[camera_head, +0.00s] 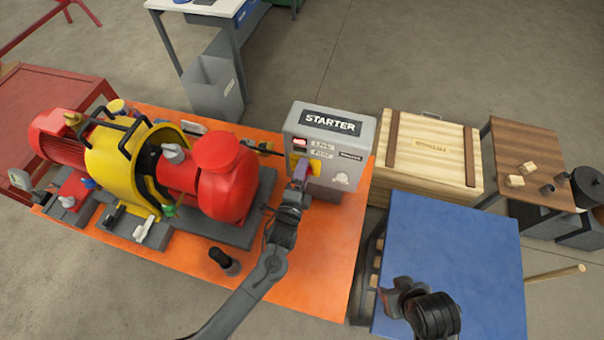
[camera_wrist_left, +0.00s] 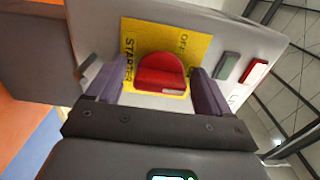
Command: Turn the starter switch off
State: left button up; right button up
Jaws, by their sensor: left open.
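The grey starter box (camera_head: 322,150) stands on the orange skid plate, with a black STARTER label on top. Its red switch knob (camera_wrist_left: 161,73) sits on a yellow plate (camera_wrist_left: 196,47) lettered STARTER and OFF. My left gripper (camera_head: 301,172) is at the front of the box, over the yellow plate. In the left wrist view its two purple fingers (camera_wrist_left: 155,92) are open, one on each side of the knob, with visible gaps. The knob is hidden behind the gripper in the head view. My right gripper (camera_head: 398,299) is over the blue table; its fingers are not clear.
The red and yellow pump (camera_head: 215,178) stands left of my left arm. A black upright knob (camera_head: 222,259) is on the orange plate (camera_head: 310,270). A wooden crate (camera_head: 430,157) and a blue tabletop (camera_head: 455,245) lie right. A red indicator (camera_wrist_left: 259,71) sits beside the yellow plate.

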pick_arm(q)
jog(key=shift+c, duration=0.5)
jog(key=c, duration=0.9)
jog(key=shift+c, duration=0.2)
